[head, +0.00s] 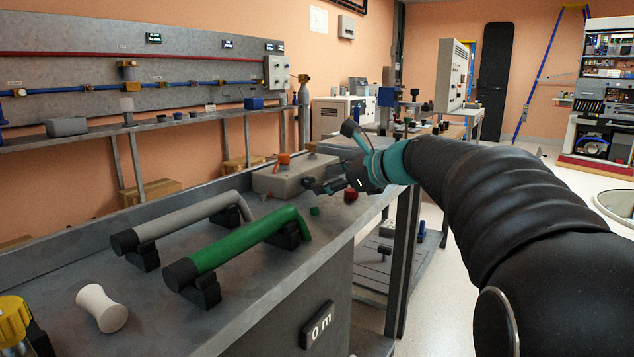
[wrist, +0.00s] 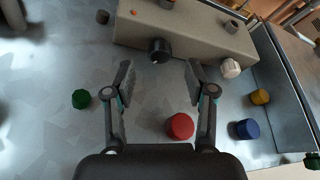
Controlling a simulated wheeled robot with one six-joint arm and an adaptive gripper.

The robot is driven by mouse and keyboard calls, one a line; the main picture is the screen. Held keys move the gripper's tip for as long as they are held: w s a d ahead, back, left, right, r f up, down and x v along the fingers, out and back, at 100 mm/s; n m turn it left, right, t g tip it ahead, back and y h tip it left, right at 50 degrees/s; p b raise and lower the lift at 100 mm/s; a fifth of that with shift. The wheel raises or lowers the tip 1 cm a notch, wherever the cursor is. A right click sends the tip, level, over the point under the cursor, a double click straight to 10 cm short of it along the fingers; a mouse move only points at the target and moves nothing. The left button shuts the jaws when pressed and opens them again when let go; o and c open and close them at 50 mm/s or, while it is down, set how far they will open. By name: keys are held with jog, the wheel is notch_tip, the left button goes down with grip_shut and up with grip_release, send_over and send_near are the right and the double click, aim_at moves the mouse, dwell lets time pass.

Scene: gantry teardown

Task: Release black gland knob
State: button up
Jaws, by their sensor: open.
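The black gland knob (wrist: 160,50) is on the near side of a beige box (wrist: 205,28) in the wrist view. My gripper (wrist: 158,82) is open, with its fingertips on either side of the line to the knob and a little short of it. Nothing is between the fingertips. In the head view my gripper (head: 318,186) is beside the beige box (head: 285,180) on the grey bench. I cannot make out the black knob clearly there.
A red cap (wrist: 181,126) lies near the right finger. Green (wrist: 81,98), white (wrist: 230,68), yellow (wrist: 260,97) and blue (wrist: 247,128) caps lie around. Grey (head: 185,222) and green (head: 240,245) bars rest on black supports on the bench.

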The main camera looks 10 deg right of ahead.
jog(key=v, duration=0.7)
jog(key=shift+s, duration=0.15)
